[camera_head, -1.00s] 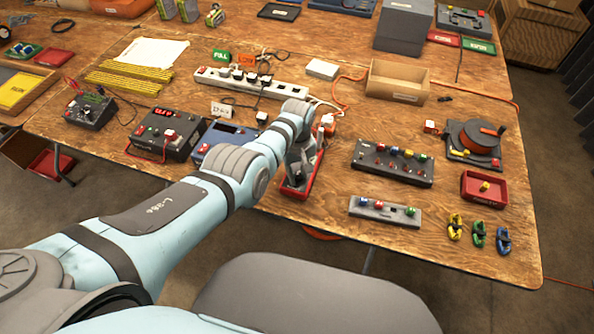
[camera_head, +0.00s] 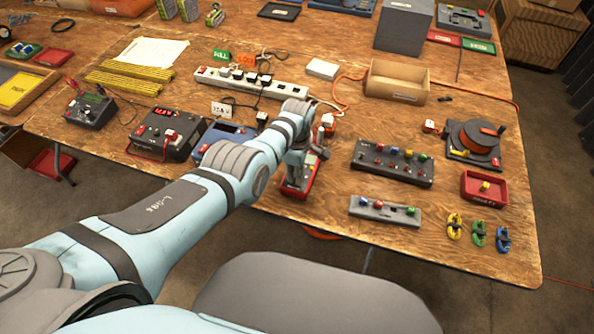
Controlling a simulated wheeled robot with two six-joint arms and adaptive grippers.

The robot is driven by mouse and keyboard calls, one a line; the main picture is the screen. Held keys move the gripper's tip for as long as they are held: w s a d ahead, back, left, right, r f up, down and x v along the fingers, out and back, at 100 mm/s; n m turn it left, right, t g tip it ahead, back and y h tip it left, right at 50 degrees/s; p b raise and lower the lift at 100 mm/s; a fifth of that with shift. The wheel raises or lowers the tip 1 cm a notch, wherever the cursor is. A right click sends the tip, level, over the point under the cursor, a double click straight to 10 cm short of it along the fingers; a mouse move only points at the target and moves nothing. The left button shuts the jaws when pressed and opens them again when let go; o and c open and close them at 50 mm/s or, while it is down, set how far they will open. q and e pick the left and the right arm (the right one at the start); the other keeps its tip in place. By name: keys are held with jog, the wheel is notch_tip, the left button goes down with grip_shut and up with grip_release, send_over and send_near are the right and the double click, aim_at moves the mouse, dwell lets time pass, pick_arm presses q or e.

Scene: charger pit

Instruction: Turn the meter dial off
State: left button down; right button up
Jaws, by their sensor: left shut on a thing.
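The meter (camera_head: 294,192) is a red-edged handheld instrument with a dark face, lying near the front middle of the table. A small pale green patch, seemingly its display, shows at its upper right. My left gripper (camera_head: 296,173) points down over the meter's face and is shut on the dial. The gripper hides the dial, so its setting cannot be read. My right gripper is not in view.
A blue box (camera_head: 222,138) and a dark box with a red display (camera_head: 170,135) stand left of the meter. A dark panel with coloured knobs (camera_head: 392,162) lies to the right. A white power strip (camera_head: 250,84) lies behind. Bare wood lies in front.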

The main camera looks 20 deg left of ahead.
pick_arm(q)
jog(key=shift+n, duration=0.5)
jog(key=c, duration=1.4)
grip_release()
notch_tip(320, 180, up, 12)
